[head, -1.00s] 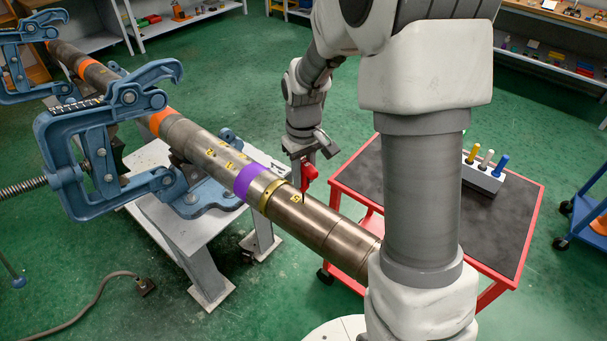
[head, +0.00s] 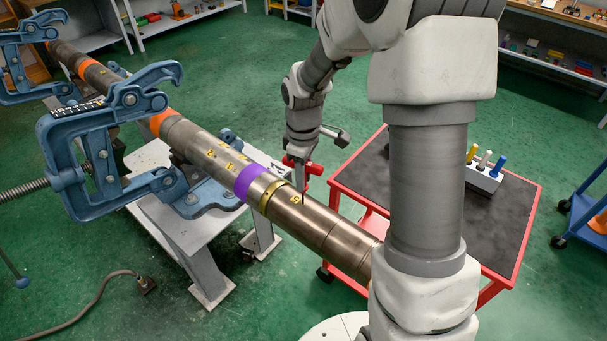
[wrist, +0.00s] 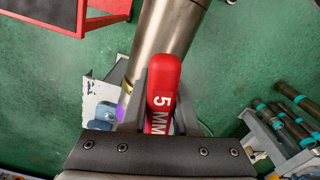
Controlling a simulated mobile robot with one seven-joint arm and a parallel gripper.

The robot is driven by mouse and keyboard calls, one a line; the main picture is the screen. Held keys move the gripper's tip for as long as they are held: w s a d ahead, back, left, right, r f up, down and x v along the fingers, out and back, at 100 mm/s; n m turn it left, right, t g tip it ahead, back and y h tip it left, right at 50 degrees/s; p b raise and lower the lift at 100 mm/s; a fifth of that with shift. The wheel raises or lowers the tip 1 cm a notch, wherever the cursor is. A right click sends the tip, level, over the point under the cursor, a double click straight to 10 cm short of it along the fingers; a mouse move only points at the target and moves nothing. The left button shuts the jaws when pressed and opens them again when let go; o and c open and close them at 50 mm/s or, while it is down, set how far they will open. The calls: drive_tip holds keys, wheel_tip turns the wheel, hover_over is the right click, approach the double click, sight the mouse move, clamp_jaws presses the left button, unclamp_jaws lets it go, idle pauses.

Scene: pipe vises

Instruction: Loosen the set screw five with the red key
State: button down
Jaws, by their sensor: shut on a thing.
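The red key (head: 299,163) is in my gripper (head: 303,158), beside the far side of the pipe (head: 325,228) in the head view. In the wrist view, my gripper (wrist: 163,100) is shut on the key's red handle (wrist: 163,80), marked "5 MM", with a grey finger on each side. A yellow tag that looks like "5" (head: 296,199) sits on the pipe, near the brass-coloured ring (head: 268,198) and purple band (head: 248,182). The key's tip and set screw five are hidden or too small to make out.
A red cart (head: 440,235) with a dark top stands at the right. On it a grey holder (head: 484,181) carries yellow, white and blue keys. A blue vise (head: 100,150) and a white stand (head: 205,232) are at the left. Open green floor lies between.

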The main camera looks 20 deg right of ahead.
drive_tip(key=shift+r+p, duration=1.95)
drive_tip(key=shift+r, duration=0.6)
drive_tip(key=shift+f, duration=0.1)
